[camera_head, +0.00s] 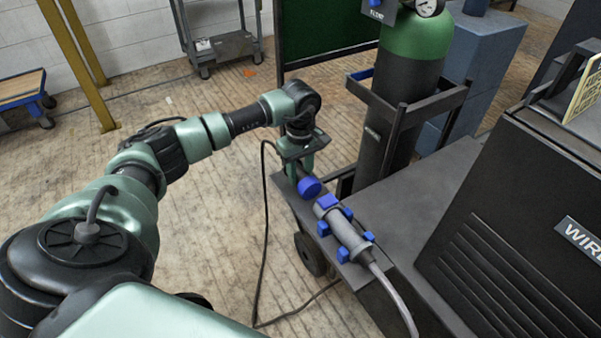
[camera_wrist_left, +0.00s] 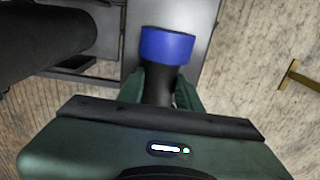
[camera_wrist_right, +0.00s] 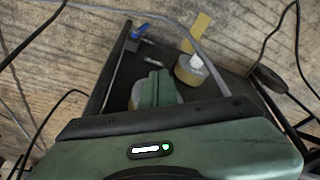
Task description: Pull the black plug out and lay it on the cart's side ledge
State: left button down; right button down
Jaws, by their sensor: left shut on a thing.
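The black plug with a blue collar (camera_head: 309,187) is held in my left gripper (camera_head: 297,170). In the left wrist view its black body (camera_wrist_left: 158,86) sits between the green fingers and the blue end points away from them. The plug is apart from the grey socket (camera_head: 345,228) with blue clamps, with a small gap between them. It is over the far end of the cart's grey side ledge (camera_head: 303,211); I cannot tell whether it touches the ledge. My right gripper (camera_wrist_right: 156,76) shows only in its own wrist view, with its fingers together and nothing visible between them.
A green-topped gas cylinder (camera_head: 405,100) stands in a rack beyond the ledge. The black wire-feeder box (camera_head: 510,220) is at the right. A thick grey cable (camera_head: 395,292) leaves the socket, and a thin black cable hangs beside the ledge. In the right wrist view, a jar (camera_wrist_right: 198,72) is near the gripper.

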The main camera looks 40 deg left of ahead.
pick_arm(q)
jog(key=shift+s+d+r, duration=0.1)
jog(key=shift+d, duration=0.2)
jog(key=shift+s+d+r+p, duration=0.1)
jog(key=shift+s+d+p, duration=0.15)
jog(key=shift+d+p, duration=0.25)
pick_arm(e)
jog(key=shift+s+x, duration=0.15)
jog(key=shift+x, duration=0.8)
jog(key=shift+s+x, duration=0.15)
jog(key=shift+x, duration=0.8)
jog(key=shift+f, duration=0.15)
pick_arm(q)
jog(key=c, duration=0.9)
grip_release()
